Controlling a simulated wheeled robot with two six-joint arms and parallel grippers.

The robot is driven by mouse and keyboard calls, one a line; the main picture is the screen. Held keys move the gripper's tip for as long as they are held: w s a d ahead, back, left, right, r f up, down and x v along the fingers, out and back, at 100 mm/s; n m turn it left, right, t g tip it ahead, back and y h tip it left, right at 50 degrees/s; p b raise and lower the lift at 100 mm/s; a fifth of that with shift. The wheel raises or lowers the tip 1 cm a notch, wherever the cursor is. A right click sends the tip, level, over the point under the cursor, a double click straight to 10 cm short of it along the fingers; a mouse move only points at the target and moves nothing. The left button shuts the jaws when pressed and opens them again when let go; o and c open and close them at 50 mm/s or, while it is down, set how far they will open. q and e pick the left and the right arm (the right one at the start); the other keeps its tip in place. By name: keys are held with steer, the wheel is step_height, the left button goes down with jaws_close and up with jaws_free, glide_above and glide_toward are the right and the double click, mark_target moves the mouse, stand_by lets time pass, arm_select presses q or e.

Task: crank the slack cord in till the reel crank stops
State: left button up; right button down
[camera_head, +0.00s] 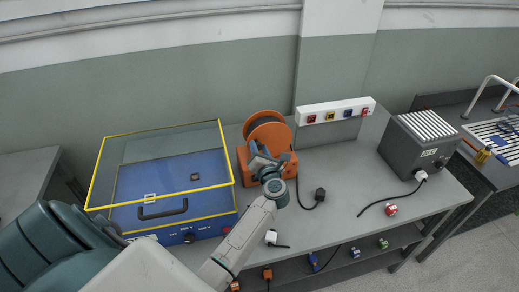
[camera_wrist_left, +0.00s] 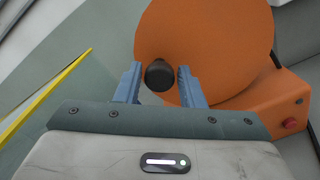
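The orange cord reel (camera_head: 266,115) stands on the grey bench, and its orange disc (camera_wrist_left: 205,35) fills the upper wrist view. The black crank knob (camera_wrist_left: 159,75) sticks out from the disc. My left gripper (camera_wrist_left: 158,82) is open, with one blue finger on each side of the knob and a narrow gap on both sides. In the head view my left gripper (camera_head: 261,160) is in front of the reel and hides its lower front and the knob. A black cord (camera_head: 299,190) runs from the reel to a dark plug (camera_head: 320,193) on the bench. My right gripper is not in view.
A yellow-edged clear case (camera_head: 227,160) with a blue base stands left of the reel. A white socket strip (camera_head: 335,111) is behind right. A grey slotted box (camera_head: 419,140) with a cord stands farther right. The bench (camera_head: 345,165) between is mostly clear.

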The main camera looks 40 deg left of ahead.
arm_select(q)
steer(key=shift+o, duration=1)
steer(key=shift+s+d+f, duration=0.1)
steer(key=shift+s+d, duration=0.05)
steer(key=shift+d, duration=0.05)
steer(key=b+v, duration=0.4)
steer(key=v, duration=0.6)
steer(key=shift+s, duration=0.2)
steer(key=shift+o, duration=0.2)
